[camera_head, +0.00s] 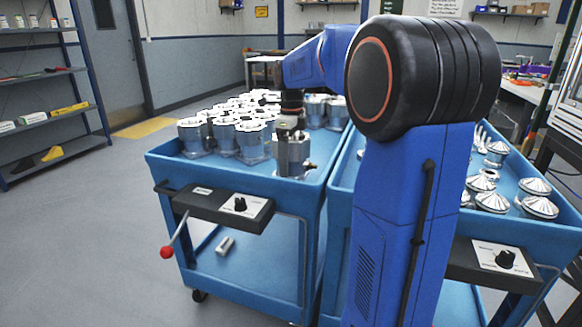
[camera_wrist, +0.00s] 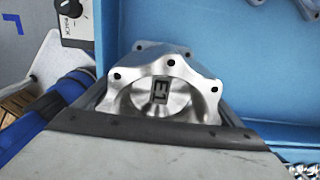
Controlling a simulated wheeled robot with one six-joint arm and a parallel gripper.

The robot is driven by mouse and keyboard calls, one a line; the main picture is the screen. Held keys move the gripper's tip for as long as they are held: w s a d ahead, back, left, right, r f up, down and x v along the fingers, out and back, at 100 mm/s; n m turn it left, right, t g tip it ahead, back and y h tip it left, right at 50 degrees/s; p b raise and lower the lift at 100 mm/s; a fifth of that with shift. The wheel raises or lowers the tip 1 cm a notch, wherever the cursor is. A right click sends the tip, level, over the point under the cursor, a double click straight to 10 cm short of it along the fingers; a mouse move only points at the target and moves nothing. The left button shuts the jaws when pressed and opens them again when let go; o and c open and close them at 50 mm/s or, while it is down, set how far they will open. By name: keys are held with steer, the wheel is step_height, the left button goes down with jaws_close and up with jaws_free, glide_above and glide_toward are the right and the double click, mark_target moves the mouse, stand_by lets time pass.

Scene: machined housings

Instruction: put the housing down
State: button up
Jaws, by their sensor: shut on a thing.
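The silvery machined housing (camera_head: 293,157) is in my gripper (camera_head: 290,131), at the near right corner of the left blue cart's tray (camera_head: 240,178). In the wrist view the housing (camera_wrist: 203,86) shows a flanged rim with several bolt holes and a dark E1 mark inside its bowl. Dark jaw parts flank it, so my gripper is shut on it. The housing looks upright and very low over the tray. I cannot tell whether its base touches the tray.
Several other housings (camera_head: 250,143) crowd the tray behind and left of the held one. The tray's front strip is bare. A second blue cart (camera_head: 545,232) with cone-topped parts (camera_head: 492,201) stands close on the right. A shelf (camera_head: 45,75) stands at the far left.

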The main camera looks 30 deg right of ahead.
steer(key=shift+f, duration=1.35)
steer(key=o, duration=1.6)
steer(key=shift+f, duration=0.15)
steer(key=shift+o, duration=0.2)
step_height(320, 180, up, 12)
steer(key=shift+r, duration=0.15)
steer(key=shift+s, duration=0.1)
